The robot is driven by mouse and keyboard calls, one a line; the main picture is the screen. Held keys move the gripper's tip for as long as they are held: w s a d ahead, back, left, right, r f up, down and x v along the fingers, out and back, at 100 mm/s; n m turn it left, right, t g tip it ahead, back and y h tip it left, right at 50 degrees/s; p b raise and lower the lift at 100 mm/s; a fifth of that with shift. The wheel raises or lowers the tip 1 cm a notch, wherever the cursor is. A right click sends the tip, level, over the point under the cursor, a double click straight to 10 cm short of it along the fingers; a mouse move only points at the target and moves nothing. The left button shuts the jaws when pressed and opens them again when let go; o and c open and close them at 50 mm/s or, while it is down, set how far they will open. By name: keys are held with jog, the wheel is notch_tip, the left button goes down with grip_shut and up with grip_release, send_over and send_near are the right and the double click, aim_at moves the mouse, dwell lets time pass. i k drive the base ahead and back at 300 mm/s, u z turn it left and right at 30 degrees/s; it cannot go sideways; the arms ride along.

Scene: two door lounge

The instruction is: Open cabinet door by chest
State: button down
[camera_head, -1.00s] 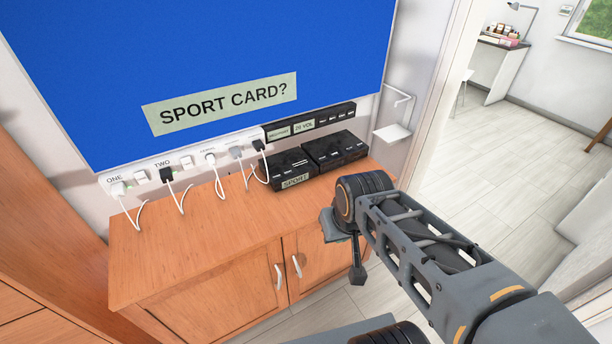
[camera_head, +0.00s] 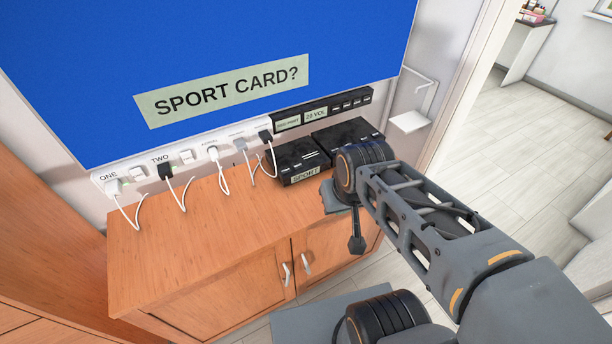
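A low orange-brown wooden cabinet (camera_head: 190,250) stands below the blue screen. Its left door (camera_head: 235,290) and right door (camera_head: 340,238) both look shut. Two white handles sit near the seam between them, the left handle (camera_head: 285,274) and the right handle (camera_head: 306,263). My gripper (camera_head: 356,243) is at the end of my grey arm, in front of the cabinet's right part, and appears to the right of both handles. It seems apart from them. My arm hides part of the right door. The gripper's fingers are too small and dark to read.
Tall wooden furniture (camera_head: 45,230) with a panel line stands close on the left. Black boxes (camera_head: 300,162), a socket strip (camera_head: 185,157) and cables are on or above the cabinet top. Open pale floor (camera_head: 510,150) lies to the right, beyond a doorway edge.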

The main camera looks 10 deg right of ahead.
aim_at(208, 310)
jog(key=z, duration=0.25)
jog(key=k, duration=0.3)
jog(key=u, duration=0.6)
jog(key=i, duration=0.25)
jog(key=z, duration=1.2)
jog(key=k, duration=0.85)
jog(key=u, duration=1.15)
jog(key=i, duration=0.5)
